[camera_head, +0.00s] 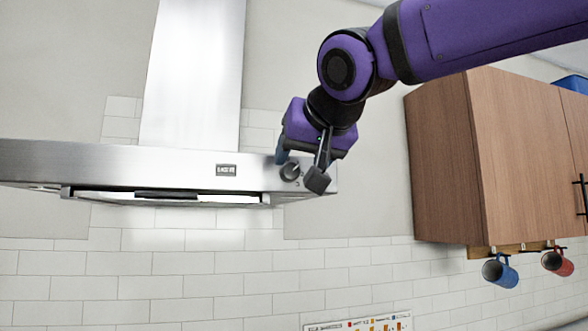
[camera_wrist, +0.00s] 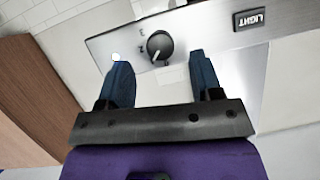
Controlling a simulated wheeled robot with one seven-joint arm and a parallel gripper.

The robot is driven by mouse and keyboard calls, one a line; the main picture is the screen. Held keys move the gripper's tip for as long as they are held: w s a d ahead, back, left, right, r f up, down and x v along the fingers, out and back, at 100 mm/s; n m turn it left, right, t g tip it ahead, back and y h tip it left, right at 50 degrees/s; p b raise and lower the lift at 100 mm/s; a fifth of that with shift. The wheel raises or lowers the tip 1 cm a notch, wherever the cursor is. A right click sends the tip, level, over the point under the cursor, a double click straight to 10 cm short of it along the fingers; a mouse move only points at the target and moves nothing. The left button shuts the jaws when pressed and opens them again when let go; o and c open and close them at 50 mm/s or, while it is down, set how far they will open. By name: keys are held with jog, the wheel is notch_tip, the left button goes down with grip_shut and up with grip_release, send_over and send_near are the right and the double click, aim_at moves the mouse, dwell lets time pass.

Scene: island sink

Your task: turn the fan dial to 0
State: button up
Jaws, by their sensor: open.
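The fan dial (camera_wrist: 160,46) is a round black knob with a light pointer line on the steel front of the range hood (camera_head: 110,160). In the head view the dial (camera_head: 290,171) shows near the hood's right end. My gripper (camera_wrist: 158,75) is open and empty. Its two blue fingers are apart, and in the wrist view the dial shows between and just beyond their tips. In the head view my gripper (camera_head: 300,171) is at the hood's right end; I cannot tell whether a finger touches the dial.
A light switch plate (camera_wrist: 250,19) is on the hood front beside the dial. A small lit white spot (camera_wrist: 116,57) is on its other side. A wooden cabinet (camera_head: 445,160) hangs to the right, with blue (camera_head: 501,271) and red (camera_head: 557,263) mugs below it.

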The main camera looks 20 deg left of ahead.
aim_at(292, 171)
jog(key=shift+x, duration=2)
jog(key=c, duration=0.9)
